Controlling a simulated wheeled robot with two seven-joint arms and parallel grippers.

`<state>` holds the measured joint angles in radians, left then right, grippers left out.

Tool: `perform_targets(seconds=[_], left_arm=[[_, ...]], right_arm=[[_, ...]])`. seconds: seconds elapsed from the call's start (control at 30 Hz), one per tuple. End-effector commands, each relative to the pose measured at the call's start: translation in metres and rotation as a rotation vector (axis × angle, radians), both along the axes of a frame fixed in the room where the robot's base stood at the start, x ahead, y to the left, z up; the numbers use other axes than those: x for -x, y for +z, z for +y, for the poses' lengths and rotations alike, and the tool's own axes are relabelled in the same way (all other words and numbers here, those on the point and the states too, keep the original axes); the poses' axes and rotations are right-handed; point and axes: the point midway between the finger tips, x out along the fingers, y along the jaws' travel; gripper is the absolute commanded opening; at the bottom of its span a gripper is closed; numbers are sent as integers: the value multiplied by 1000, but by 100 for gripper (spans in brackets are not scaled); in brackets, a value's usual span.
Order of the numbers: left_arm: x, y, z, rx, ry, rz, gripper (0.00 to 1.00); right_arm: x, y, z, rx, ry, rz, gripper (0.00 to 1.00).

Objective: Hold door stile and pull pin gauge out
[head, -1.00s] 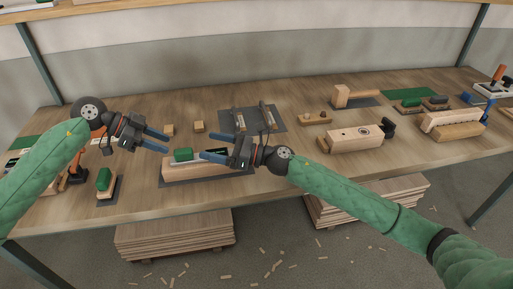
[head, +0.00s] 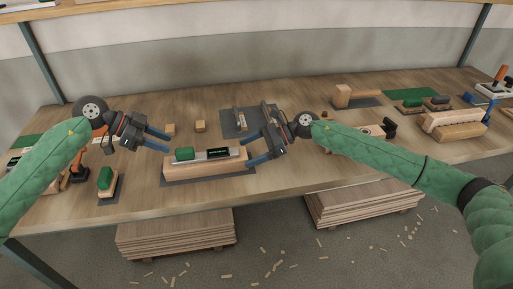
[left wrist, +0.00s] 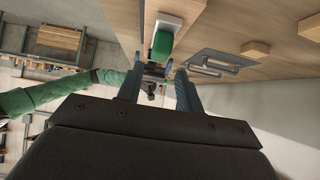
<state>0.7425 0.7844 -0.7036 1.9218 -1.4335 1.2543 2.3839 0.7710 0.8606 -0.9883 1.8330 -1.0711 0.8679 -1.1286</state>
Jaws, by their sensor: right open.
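The door stile, a pale wooden beam (head: 205,170), lies on a dark mat near the table's front edge. A green-handled piece (head: 184,154), perhaps the pin gauge, sits on its left part; a dark and silver strip (head: 218,153) lies beside it on top. In the left wrist view a green handle (left wrist: 162,42) shows ahead of my fingers. My left gripper (head: 168,142) is open and empty, above and behind the stile's left end. My right gripper (head: 246,151) is open, its fingers either side of the stile's right end; contact cannot be told.
A second green-handled block (head: 105,180) stands at left front. A dark mat with metal tools (head: 236,122) lies behind my right gripper. A mallet (head: 344,95) and further wooden blocks (head: 452,125) fill the right side.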

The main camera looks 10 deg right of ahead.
Motion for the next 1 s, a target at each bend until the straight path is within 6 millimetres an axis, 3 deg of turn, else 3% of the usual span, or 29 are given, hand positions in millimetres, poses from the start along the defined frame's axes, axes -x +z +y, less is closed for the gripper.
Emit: perform_targets(seconds=[0.2,0.4,0.77,0.8,1.0], left_arm=[[0,0,0,0,0,0,36],[0,0,0,0,0,0,36],[0,0,0,0,0,0,36],[0,0,0,0,0,0,36],[0,0,0,0,0,0,36]], right_arm=[[0,-11,29,-1,2,-1,85],[0,-18,46,-2,0,0,85],[0,-21,50,-1,0,0,85],[0,-21,50,-1,0,0,84],[0,-21,50,-1,-1,0,44]])
